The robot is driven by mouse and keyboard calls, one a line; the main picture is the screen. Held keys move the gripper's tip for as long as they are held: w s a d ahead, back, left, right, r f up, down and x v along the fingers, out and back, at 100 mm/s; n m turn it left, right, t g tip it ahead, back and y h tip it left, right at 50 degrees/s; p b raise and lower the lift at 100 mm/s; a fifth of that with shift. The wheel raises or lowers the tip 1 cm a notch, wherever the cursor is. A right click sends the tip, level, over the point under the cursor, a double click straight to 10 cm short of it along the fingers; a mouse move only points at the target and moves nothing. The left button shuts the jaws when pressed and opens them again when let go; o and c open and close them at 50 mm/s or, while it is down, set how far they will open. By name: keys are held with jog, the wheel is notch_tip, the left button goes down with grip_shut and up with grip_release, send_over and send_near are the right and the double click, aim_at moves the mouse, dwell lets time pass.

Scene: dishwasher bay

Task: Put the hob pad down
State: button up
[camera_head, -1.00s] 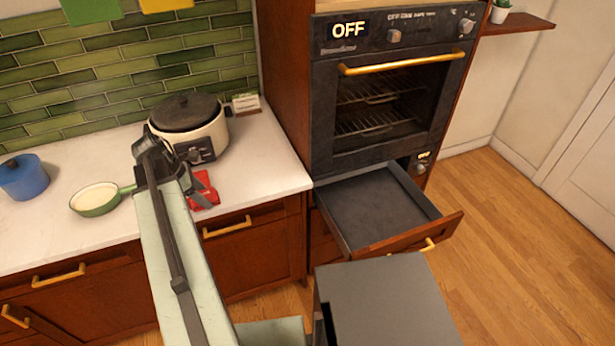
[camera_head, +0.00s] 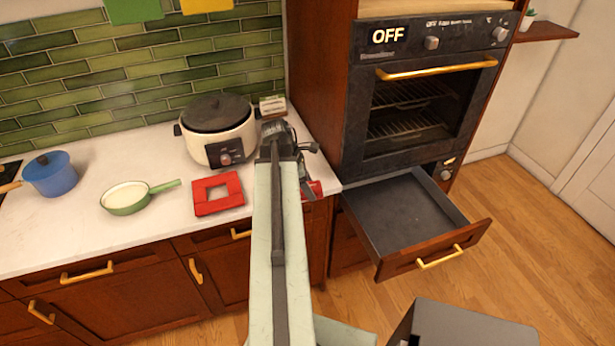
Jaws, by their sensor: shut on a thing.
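My gripper (camera_head: 304,168) is over the right end of the white counter, mostly hidden behind my own arm. It is shut on a red thing, taken to be the hob pad (camera_head: 314,190). Only a small red part of the pad shows, right of my arm by the counter's right edge. I cannot tell whether it touches the counter. A flat red square frame (camera_head: 203,207) with a pale middle lies on the counter, left of my gripper.
A cream cooker (camera_head: 233,148) with a dark lid stands behind the red frame. A green pan (camera_head: 124,199) and a blue pot (camera_head: 50,174) stand to the left on the counter (camera_head: 85,235). The open drawer (camera_head: 405,215) juts out under the oven (camera_head: 415,100).

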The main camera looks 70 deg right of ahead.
aim_at(321, 196)
jog(key=s+n, duration=0.1)
jog(key=s, duration=0.1)
jog(key=s+a+n, duration=0.1)
jog(key=s, duration=0.1)
jog(key=shift+a+r+h, duration=0.1)
jog(key=shift+a+h, duration=0.1)
jog(key=shift+h, duration=0.1)
jog(key=shift+s+d+n, duration=0.15)
jog(key=shift+d+n, duration=0.1)
jog(key=shift+n, duration=0.05)
jog(key=w+d, duration=0.3)
jog(key=d, duration=0.1)
jog(key=w+d+f+b, duration=0.1)
jog(key=w+d, duration=0.5)
jog(key=d, duration=0.1)
jog(key=shift+w+d+f, duration=0.2)
jog(key=shift+w+d, duration=0.15)
jog(key=shift+w, duration=0.05)
notch_tip(321, 196, down, 4)
jog(key=b, duration=0.4)
jog(key=shift+w+d, duration=0.1)
jog(key=shift+r, duration=0.2)
jog(key=shift+f, duration=0.2)
jog(key=o, duration=1.2)
jog(key=shift+t, duration=0.3)
jog(key=shift+r, duration=0.1)
